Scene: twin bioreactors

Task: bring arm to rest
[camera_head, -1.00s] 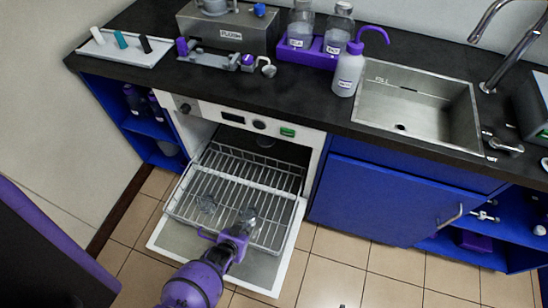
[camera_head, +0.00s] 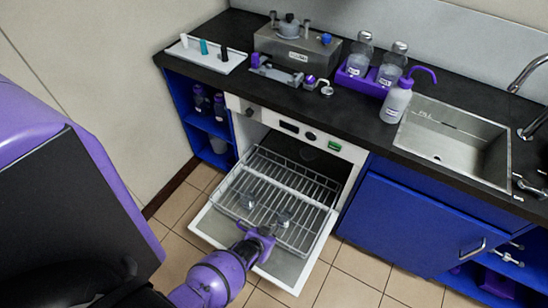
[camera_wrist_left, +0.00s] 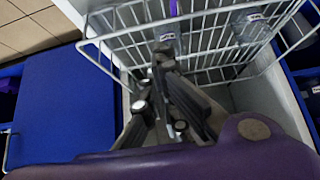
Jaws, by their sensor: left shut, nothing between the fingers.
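My left arm comes up from the bottom of the head view. Its left gripper (camera_head: 266,232) is over the front part of the dishwasher's wire rack (camera_head: 290,183). In the left wrist view the dark fingers (camera_wrist_left: 163,58) are shut together with nothing between them, pointing at the rack wires (camera_wrist_left: 205,42). A clear labelled vessel (camera_wrist_left: 250,27) sits in the rack to the right of the fingers. In the head view two small clear vessels show in the rack, one (camera_head: 247,201) left of the gripper and one just beyond it. My right gripper is not in view.
The dishwasher door (camera_head: 212,228) is open and low over the tiled floor (camera_head: 350,272). A blue cabinet (camera_head: 405,220) stands to its right. Above, the black counter (camera_head: 350,118) holds a purple bottle holder (camera_head: 362,84), a wash bottle (camera_head: 396,102) and a sink (camera_head: 455,140).

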